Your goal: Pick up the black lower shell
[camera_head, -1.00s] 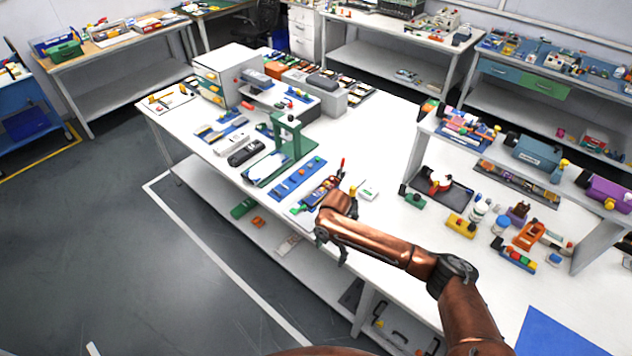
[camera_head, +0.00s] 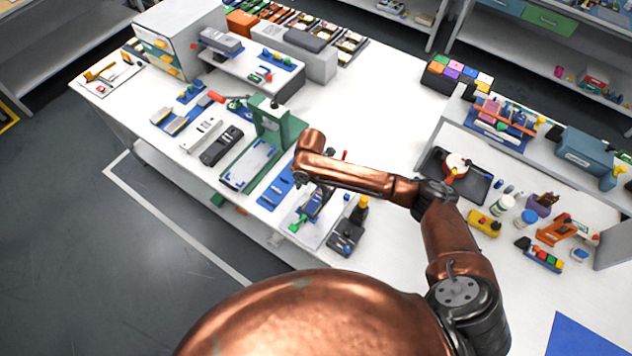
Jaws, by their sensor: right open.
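A long black shell (camera_head: 222,145), likely the black lower shell, lies on the white table beside a similar white part (camera_head: 201,133), left of a green press stand. My right gripper (camera_head: 307,190) is at the end of the copper arm, open, above the near edge of the table. It is to the right of the black shell and well apart from it. My wrist partly hides the fingers and the items under them. My left gripper is not in view.
A blue strip (camera_head: 276,188) and a dark device (camera_head: 346,236) lie near the gripper. A black tray (camera_head: 477,183) is on the right. The table's middle back is clear.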

